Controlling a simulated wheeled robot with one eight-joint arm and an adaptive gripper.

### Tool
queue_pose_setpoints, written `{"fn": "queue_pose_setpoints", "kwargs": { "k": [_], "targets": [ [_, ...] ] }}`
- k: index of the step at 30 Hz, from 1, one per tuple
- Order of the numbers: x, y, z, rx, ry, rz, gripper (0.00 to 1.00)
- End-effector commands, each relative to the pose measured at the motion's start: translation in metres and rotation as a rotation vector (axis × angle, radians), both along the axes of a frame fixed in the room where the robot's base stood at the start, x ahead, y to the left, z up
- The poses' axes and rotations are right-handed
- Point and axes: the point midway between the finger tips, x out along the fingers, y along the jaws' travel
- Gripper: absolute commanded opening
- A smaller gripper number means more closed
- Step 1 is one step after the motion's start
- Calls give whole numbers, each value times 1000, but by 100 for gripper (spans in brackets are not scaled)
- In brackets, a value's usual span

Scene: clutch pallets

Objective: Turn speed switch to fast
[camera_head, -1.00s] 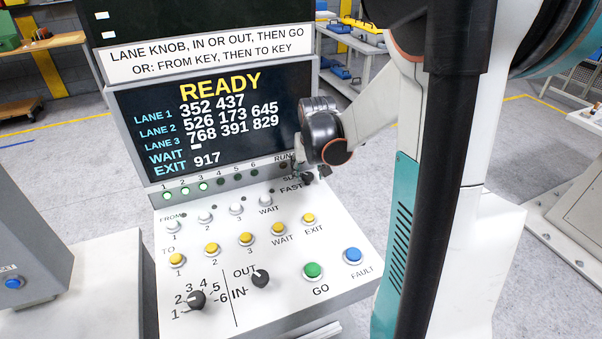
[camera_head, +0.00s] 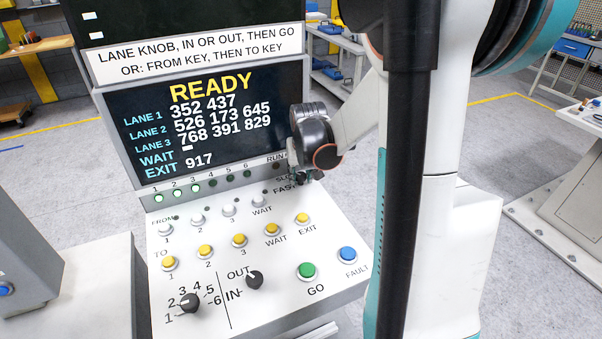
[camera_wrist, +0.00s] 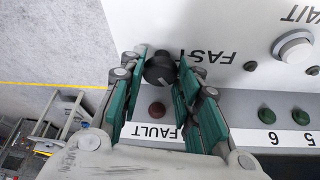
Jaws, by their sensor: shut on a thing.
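The speed switch (camera_wrist: 160,68) is a black round knob at the right end of the control panel's upper row, beside the FAST and SLOW labels. In the wrist view it sits between the tips of my gripper (camera_wrist: 160,63), whose teal-sided fingers are shut on it from both sides. In the head view my gripper (camera_head: 301,174) reaches down to the same corner of the panel and largely hides the switch. The FAST label (camera_wrist: 207,57) reads upside down in the wrist view.
The panel (camera_head: 210,290) holds white FROM keys, yellow TO keys, a green GO button (camera_head: 307,270), a blue FAULT button (camera_head: 347,254) and two black knobs. The screen (camera_head: 215,120) reads READY. A FAULT lamp (camera_wrist: 157,109) and WAIT key (camera_wrist: 294,47) are near my fingers.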

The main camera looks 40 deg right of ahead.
Motion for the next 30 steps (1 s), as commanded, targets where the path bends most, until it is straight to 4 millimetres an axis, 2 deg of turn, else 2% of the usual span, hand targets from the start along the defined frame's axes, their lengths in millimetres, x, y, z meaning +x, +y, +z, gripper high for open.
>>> {"fn": "queue_pose_setpoints", "kwargs": {
  "k": [11,30],
  "targets": [
    [-1,-2,0,0,-1,180,7],
    [0,-7,0,2,-2,763,7]
  ]
}}
